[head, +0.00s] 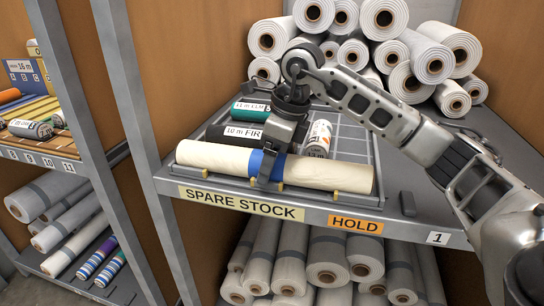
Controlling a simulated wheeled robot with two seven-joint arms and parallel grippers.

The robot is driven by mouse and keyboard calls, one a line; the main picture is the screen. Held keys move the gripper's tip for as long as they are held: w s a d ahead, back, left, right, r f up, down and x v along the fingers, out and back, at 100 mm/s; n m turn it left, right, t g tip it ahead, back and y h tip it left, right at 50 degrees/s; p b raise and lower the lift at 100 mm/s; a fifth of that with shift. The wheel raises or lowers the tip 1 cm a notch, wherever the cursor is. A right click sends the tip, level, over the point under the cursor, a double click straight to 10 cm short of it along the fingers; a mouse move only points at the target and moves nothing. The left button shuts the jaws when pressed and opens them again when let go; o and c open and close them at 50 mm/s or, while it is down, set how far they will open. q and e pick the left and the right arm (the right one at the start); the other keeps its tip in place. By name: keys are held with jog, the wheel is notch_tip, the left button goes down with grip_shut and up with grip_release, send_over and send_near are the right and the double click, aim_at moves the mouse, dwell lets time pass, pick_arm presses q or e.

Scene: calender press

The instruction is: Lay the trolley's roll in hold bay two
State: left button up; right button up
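A long cream roll (325,174) with a blue band (254,162) lies along the front of the shelf, on supports with small yellow pads. My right gripper (267,167) points down over the band. One dark finger shows in front of the roll at the band; the other is hidden behind it, so I cannot tell whether the fingers press on it. The orange HOLD label (355,225) is on the shelf's front edge, with a label "1" (437,238) to its right. No label "2" shows there. No trolley is recognisable. My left gripper is out of view.
Behind the cream roll lie a black roll marked FIR (222,134), a green-ended roll (251,112) and a white-and-grey roll (319,139). White rolls (388,53) are piled at the back. The shelf (415,200) is mostly bare at right. A metal post (110,120) stands at left.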

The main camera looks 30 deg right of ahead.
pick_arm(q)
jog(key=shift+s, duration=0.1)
pick_arm(e)
jog(key=shift+r, duration=0.2)
pick_arm(q)
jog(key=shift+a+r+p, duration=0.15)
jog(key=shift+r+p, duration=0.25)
jog(key=shift+p, duration=0.55)
pick_arm(e)
jog(key=v, duration=1.5)
jog(key=shift+s+d+r, duration=0.25)
jog(key=shift+r, duration=0.05)
